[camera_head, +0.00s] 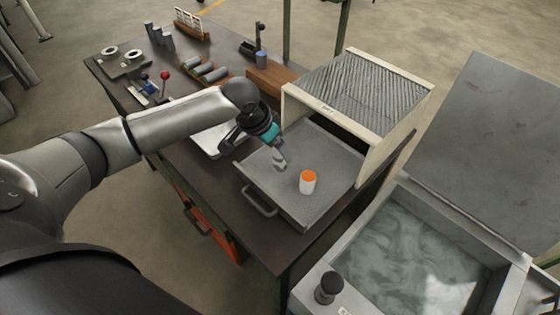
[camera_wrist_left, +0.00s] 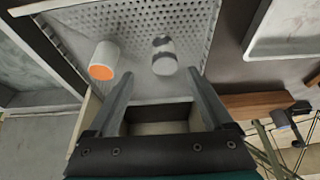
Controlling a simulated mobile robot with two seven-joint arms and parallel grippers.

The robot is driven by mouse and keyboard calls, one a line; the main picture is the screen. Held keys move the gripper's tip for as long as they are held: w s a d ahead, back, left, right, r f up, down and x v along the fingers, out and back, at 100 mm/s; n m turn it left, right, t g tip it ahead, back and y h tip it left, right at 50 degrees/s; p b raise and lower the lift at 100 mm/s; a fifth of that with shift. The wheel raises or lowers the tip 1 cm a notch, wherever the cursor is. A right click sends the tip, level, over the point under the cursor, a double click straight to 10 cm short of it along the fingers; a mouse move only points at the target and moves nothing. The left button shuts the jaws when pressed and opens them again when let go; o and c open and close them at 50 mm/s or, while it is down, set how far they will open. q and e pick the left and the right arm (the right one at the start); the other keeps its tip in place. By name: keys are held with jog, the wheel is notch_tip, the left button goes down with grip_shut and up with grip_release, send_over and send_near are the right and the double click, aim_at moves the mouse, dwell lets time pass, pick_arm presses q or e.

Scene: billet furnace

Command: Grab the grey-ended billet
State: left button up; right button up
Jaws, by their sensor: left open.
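The grey-ended billet (camera_wrist_left: 164,58) shows in the left wrist view as a pale cylinder with a dark grey end and band, on the perforated tray (camera_head: 262,182). My left gripper (camera_wrist_left: 160,78) is open, and the billet lies just beyond its fingertips, roughly centred between them. I cannot tell whether the fingers touch it. In the head view my left gripper (camera_head: 279,158) points down over the tray and largely hides this billet. An orange-ended white billet (camera_head: 308,182) stands upright beside it on the tray; it also shows in the left wrist view (camera_wrist_left: 103,62). My right gripper is out of view.
The furnace box (camera_head: 365,90) with a ribbed top stands behind the tray. A liquid-filled tank (camera_head: 405,255) is at the lower right. A light shallow tray (camera_head: 218,138), a wooden block (camera_head: 272,78) and several cylinders lie farther left on the dark bench.

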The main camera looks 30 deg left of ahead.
aim_at(279, 154)
pick_arm(q)
jog(key=shift+a+b+x, duration=0.2)
jog(key=shift+b+x, duration=0.15)
jog(key=shift+x, duration=1.2)
jog(key=shift+a+b+x, duration=0.15)
jog(key=shift+b+x, duration=0.15)
jog(key=shift+x, duration=1.3)
jog(key=shift+w, duration=0.1)
grip_shut()
jog(key=shift+r, duration=0.1)
